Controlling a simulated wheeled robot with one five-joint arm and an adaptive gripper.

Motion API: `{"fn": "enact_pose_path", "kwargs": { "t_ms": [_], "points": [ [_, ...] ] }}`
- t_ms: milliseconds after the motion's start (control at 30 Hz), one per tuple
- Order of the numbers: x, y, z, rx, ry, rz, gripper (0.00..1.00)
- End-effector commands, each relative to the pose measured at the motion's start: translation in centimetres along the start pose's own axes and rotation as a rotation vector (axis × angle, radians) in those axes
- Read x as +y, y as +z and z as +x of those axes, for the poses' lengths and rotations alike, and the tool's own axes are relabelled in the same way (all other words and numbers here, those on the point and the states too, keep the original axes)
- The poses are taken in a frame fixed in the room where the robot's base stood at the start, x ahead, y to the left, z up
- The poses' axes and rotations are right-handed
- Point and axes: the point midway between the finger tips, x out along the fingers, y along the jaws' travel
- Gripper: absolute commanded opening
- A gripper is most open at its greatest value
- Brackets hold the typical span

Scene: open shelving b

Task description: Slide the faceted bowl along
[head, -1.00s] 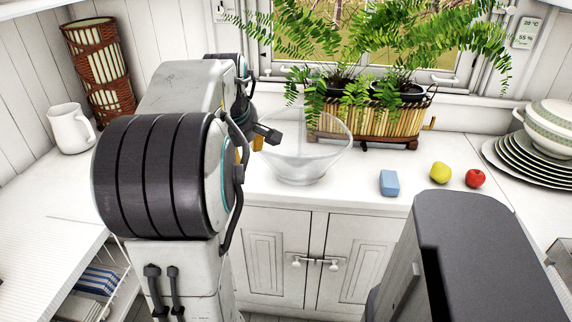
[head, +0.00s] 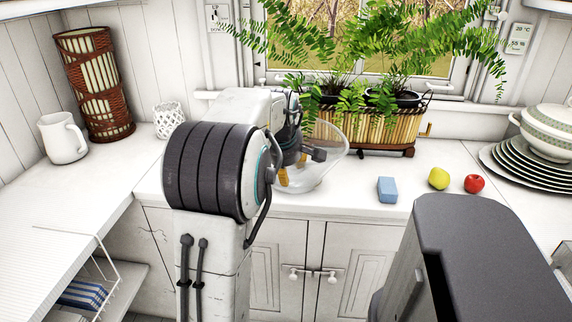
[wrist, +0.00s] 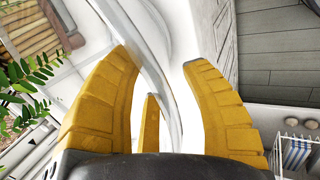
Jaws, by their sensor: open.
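The clear glass faceted bowl (head: 328,166) stands on the white counter in front of the planter. My arm hides its left part in the head view. My gripper (head: 292,168) is at the bowl's left side, its yellow fingers partly hidden by my arm. In the wrist view my gripper (wrist: 163,62) is open, with the yellow fingers spread apart. The curved glass wall of the bowl (wrist: 150,62) runs through the gap between the fingers. I cannot tell whether any finger touches the glass.
A blue block (head: 387,189), a yellow fruit (head: 439,178) and a red apple (head: 474,184) lie right of the bowl. A fern planter (head: 372,132) stands close behind it. Stacked plates (head: 507,167) are far right. A white jug (head: 63,138) and lattice cup (head: 169,118) stand left.

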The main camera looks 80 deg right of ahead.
Motion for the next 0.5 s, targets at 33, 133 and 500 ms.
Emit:
{"fn": "enact_pose_path", "kwargs": {
  "t_ms": [33,133,500],
  "points": [
    [-0.06,-0.02,0.48,0.000,-0.001,0.000,0.42],
    [-0.05,-0.03,0.91,0.000,-0.001,0.000,0.42],
    [-0.01,-0.03,1.21,0.000,0.000,0.000,0.42]
  ]
}}
